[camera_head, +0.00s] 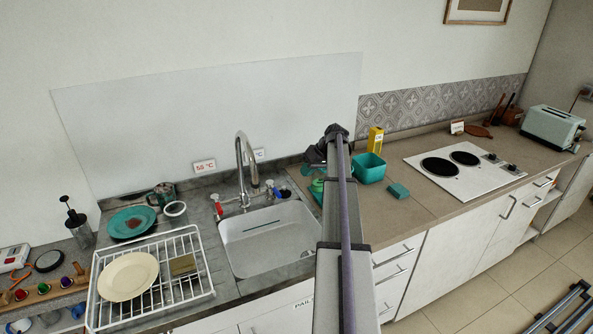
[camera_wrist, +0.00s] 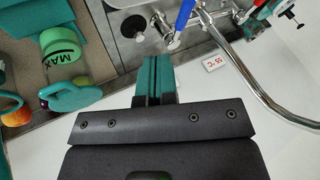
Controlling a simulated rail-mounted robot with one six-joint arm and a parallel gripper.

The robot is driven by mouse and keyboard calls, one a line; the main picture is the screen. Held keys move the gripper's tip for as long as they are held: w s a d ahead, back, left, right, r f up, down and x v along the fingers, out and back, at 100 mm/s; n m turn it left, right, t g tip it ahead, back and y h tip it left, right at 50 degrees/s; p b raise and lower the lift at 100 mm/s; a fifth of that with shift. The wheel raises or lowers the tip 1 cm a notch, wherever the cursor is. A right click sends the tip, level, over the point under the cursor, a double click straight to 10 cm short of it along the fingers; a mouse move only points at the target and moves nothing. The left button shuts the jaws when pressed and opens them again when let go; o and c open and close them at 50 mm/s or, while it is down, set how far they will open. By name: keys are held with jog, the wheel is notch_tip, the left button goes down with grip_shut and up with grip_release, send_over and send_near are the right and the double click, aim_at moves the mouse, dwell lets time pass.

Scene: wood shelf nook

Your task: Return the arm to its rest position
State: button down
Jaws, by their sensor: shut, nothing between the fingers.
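My arm reaches forward from the bottom middle of the head view, with its wrist over the counter right of the sink. My gripper's two teal fingers (camera_wrist: 153,78) lie together in the wrist view, with only a thin line between them. They are empty. They appear in front of the grey counter and white wall, close in the picture to the faucet; I cannot tell the exact gap. In the head view the fingers are mostly hidden by the dark wrist.
The chrome faucet (camera_head: 243,165) rises behind the sink (camera_head: 262,240). A dish rack (camera_head: 185,290) with a cream plate (camera_head: 127,276) stands left. A teal box (camera_head: 369,168), yellow carton (camera_head: 375,140) and teal sponge (camera_head: 398,191) sit right of the wrist. A green-lidded container (camera_wrist: 60,42) is near the fingers.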

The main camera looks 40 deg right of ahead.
jog(key=shift+v, duration=0.75)
jog(key=s+a+f+g+h, duration=0.1)
jog(key=s+a, duration=0.4)
jog(key=a, duration=1.2)
jog(key=s+a+f+n+g+h+b, duration=0.1)
jog(key=s+a, duration=0.5)
jog(key=a, duration=1.1)
jog(key=s+a+f+g+h, duration=0.2)
jog(key=s+a, duration=0.3)
jog(key=a, duration=1.3)
jog(key=shift+s+f+g, duration=0.25)
jog(key=shift+s+g, duration=0.15)
jog(key=shift+g, duration=0.2)
jog(key=shift+a, duration=0.1)
